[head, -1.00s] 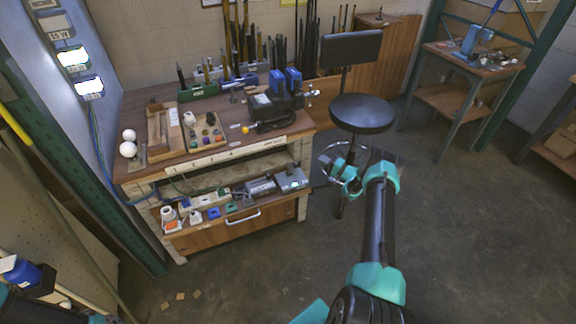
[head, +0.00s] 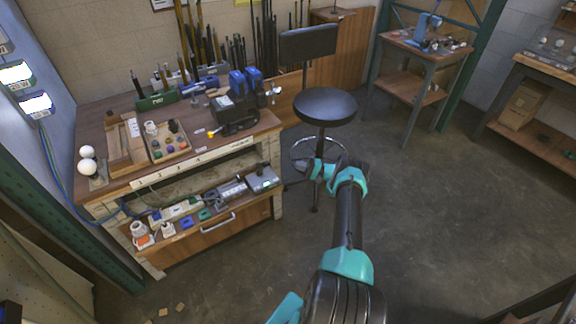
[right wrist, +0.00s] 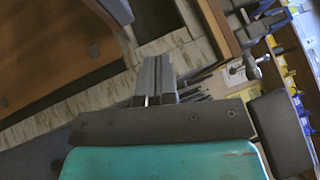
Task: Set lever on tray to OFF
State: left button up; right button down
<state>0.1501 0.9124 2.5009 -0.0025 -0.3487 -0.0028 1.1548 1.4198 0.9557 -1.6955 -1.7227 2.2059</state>
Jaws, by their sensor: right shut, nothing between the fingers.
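A light wooden tray (head: 157,156) lies on the left part of the workbench top, holding several small coloured knobs and a white part. A small dark upright piece (head: 173,126) stands at its back; I cannot tell whether it is the lever or how it is set. My right gripper (head: 325,168) is in front of the black stool, over the floor and well to the right of the tray. In the right wrist view its fingers (right wrist: 156,78) are together and empty. My left gripper is not in view.
The workbench (head: 250,132) carries black and blue tools. A black stool (head: 325,105) stands to its right. A lower shelf holds several small devices and a grey box (head: 262,179). A metal side table (head: 428,55) is at the back right. The floor at right is clear.

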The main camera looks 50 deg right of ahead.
jog(key=s+a+x, duration=0.1)
jog(key=a+x, duration=0.1)
jog(key=x, duration=1)
jog(key=shift+s+a+r, duration=0.15)
jog(key=shift+a+r, duration=0.05)
jog(key=shift+r, duration=0.1)
